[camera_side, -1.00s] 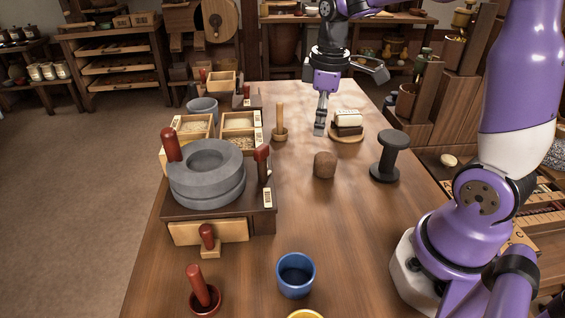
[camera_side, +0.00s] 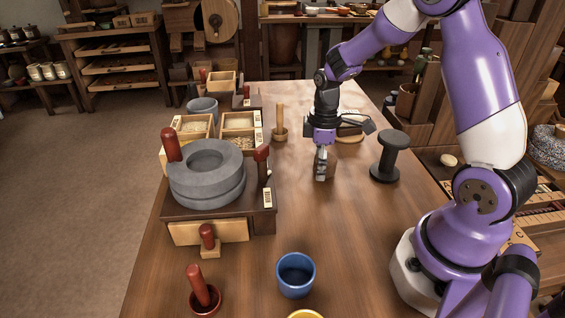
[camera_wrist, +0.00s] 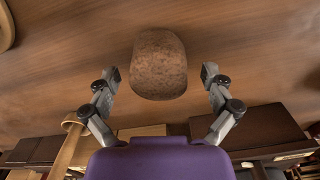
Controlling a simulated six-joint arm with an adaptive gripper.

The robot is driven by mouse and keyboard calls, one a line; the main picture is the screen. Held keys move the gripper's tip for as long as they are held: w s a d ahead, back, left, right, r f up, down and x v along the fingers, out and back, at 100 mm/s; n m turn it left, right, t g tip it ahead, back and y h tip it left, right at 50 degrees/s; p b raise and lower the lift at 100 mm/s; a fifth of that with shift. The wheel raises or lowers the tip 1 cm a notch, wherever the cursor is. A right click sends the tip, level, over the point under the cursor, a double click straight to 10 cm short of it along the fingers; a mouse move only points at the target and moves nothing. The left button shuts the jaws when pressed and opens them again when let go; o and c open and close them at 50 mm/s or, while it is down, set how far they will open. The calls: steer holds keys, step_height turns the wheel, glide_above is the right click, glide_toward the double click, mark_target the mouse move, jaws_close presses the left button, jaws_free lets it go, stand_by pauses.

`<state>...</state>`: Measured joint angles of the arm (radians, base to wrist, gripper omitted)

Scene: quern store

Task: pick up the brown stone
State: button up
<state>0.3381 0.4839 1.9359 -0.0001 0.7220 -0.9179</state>
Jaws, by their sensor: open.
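The brown stone (camera_wrist: 158,65) is rounded and speckled and stands on the wooden table. In the wrist view it sits between and slightly beyond my open fingertips, with a gap on both sides. In the side view my gripper (camera_side: 321,178) is low over the stone's spot and hides most of it; a brown part of the stone (camera_side: 330,166) shows beside the finger. My gripper (camera_wrist: 159,75) is open and empty, its two fingers spread wide. I cannot tell from the side view whether a finger touches the stone.
A dark spool-shaped stand (camera_side: 390,157) is close to the right of my gripper. A grey quern (camera_side: 206,174) stands left, a blue cup (camera_side: 296,276) in front. The table between is clear.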

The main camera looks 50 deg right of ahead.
steer(key=c, duration=1.5)
